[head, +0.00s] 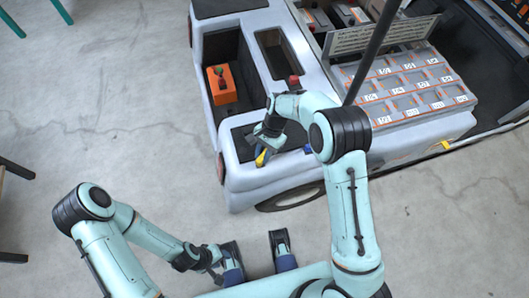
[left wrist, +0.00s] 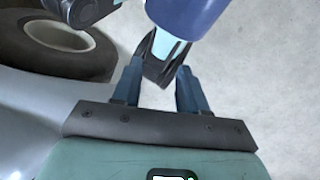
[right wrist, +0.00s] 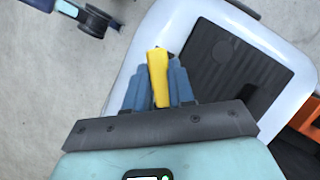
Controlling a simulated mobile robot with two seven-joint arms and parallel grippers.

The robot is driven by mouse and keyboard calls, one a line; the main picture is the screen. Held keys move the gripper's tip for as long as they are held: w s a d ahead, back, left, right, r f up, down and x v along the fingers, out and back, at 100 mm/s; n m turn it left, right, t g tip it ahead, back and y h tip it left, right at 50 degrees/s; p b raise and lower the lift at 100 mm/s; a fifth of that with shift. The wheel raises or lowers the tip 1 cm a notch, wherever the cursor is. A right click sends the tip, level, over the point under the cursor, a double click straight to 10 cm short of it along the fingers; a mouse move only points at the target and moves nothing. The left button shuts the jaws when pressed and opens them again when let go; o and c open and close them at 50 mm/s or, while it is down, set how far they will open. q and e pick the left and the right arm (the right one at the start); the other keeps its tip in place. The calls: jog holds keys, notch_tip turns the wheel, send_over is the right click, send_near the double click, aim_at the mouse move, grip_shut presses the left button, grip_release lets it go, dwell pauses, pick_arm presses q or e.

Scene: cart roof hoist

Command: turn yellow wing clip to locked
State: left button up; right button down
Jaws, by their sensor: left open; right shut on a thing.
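The yellow wing clip (head: 262,158) is at the near left corner of the white cart (head: 270,178). In the right wrist view the yellow clip (right wrist: 158,72) stands between the two blue fingers, pointing away from the palm. My right gripper (head: 267,147) is shut on it; the fingers hide its sides and lower part. Any lock mark is hidden or too small to tell. My left gripper (head: 214,263) is low, in front of the cart and away from the clip. In the left wrist view its fingers (left wrist: 157,85) are apart with nothing between them.
An orange box (head: 221,85) sits in the cart's left recess. A red knob (head: 294,82) is behind my right wrist. A dark pole (head: 376,48) rises beside grey labelled blocks (head: 412,85). Another small yellow piece (head: 445,145) is on the right edge. The floor at left is mostly clear.

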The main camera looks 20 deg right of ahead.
jog(key=n, duration=0.2)
jog(key=n+g+h+p, duration=0.1)
jog(key=n, duration=0.2)
jog(key=shift+w+a+f+n+h+p, duration=0.2)
jog(key=shift+a+n+h+p, duration=0.1)
jog(key=shift+h+p, duration=0.1)
jog(key=n, duration=0.1)
jog(key=n+h, duration=0.1)
jog(key=n, duration=0.2)
jog(key=shift+a+n+g+h+p, duration=0.35)
jog(key=shift+n+g+h+p, duration=0.05)
jog(key=shift+n, duration=0.3)
jog(key=c, duration=1)
grip_release()
jog(key=shift+o, duration=0.2)
jog(key=shift+w, duration=0.1)
jog(key=shift+r, duration=0.1)
jog(key=p+v, duration=0.1)
jog(key=v, duration=1.2)
jog(key=shift+a+p, duration=0.2)
jog(key=shift+p, duration=0.1)
